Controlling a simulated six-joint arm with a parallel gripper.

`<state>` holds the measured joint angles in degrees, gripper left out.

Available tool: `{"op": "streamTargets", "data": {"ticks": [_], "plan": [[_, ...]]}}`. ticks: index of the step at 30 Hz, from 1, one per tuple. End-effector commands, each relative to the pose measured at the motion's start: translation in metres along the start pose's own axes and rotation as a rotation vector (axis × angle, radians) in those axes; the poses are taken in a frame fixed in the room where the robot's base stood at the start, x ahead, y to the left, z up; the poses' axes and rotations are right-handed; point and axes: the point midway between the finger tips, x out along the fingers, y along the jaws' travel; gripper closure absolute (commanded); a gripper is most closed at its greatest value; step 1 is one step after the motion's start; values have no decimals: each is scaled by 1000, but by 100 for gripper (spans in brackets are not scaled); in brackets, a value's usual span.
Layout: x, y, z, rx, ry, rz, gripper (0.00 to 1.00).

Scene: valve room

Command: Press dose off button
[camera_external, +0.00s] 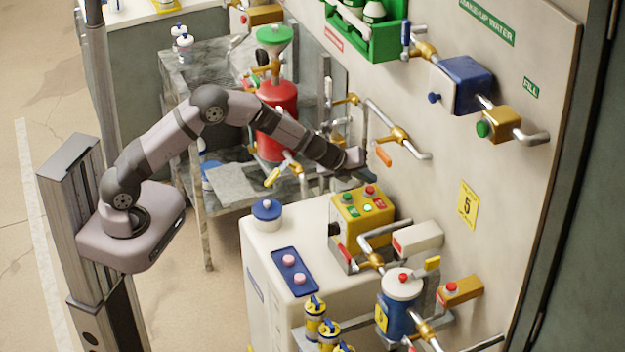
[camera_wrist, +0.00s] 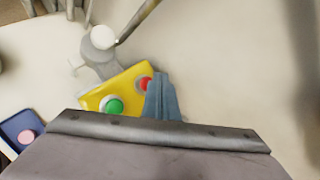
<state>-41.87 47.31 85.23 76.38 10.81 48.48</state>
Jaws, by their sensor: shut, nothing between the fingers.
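A yellow button box (camera_external: 345,218) with red and green buttons stands on the white cabinet against the wall. One red button (camera_external: 369,190) is near its back edge and another red button (camera_external: 380,203) is nearer the front right. A green button (camera_external: 367,208) looks lit. The labels are too small to read, so I cannot tell which is dose off. My gripper (camera_external: 370,176) is shut and empty, just above the back of the box.
A blue panel with pink buttons (camera_external: 294,270) and a blue-lidded jar (camera_external: 267,211) are on the cabinet (camera_external: 262,240). Pipes and an orange-handled valve (camera_external: 384,155) stick out from the wall close to my gripper. A white box (camera_external: 418,238) is to the front right.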

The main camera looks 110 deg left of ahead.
Motion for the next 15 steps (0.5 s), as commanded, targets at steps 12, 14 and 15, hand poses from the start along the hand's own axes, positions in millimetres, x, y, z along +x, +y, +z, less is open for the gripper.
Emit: {"op": "streamTargets", "data": {"ticks": [12,14,15], "plan": [[6,4,-4,0,0,0,100],[6,4,-4,0,0,0,100],[6,4,-4,0,0,0,100]]}}
